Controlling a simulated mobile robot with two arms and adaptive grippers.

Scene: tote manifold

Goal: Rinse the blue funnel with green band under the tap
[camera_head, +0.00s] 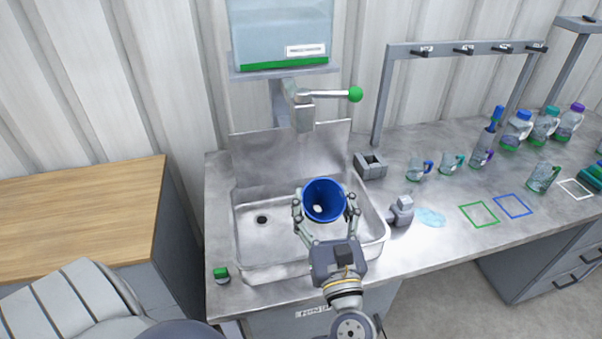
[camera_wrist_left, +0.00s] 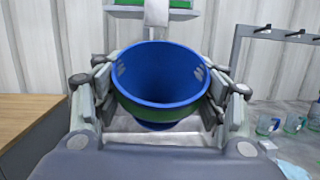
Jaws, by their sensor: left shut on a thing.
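The blue funnel (camera_head: 324,190) is in my left gripper (camera_head: 325,205), its wide mouth facing up and toward the head camera. The funnel also shows in the left wrist view (camera_wrist_left: 160,75), with its green band (camera_wrist_left: 160,112) below the rim. The fingers are shut on opposite sides of it. They hold it above the right part of the sink (camera_head: 253,245). The tap (camera_head: 303,117) is behind and above the funnel, with a lever ending in a green ball (camera_head: 355,94). No water stream is visible. My right gripper is not in view.
A clear tank (camera_head: 281,30) hangs above the tap. Right of the sink are a grey square holder (camera_head: 371,165), a small grey fixture (camera_head: 402,211) and a puddle-like blue patch (camera_head: 431,217). Several jugs and bottles stand farther right under a hook rack (camera_head: 463,48). A green-topped item (camera_head: 221,274) sits at front left.

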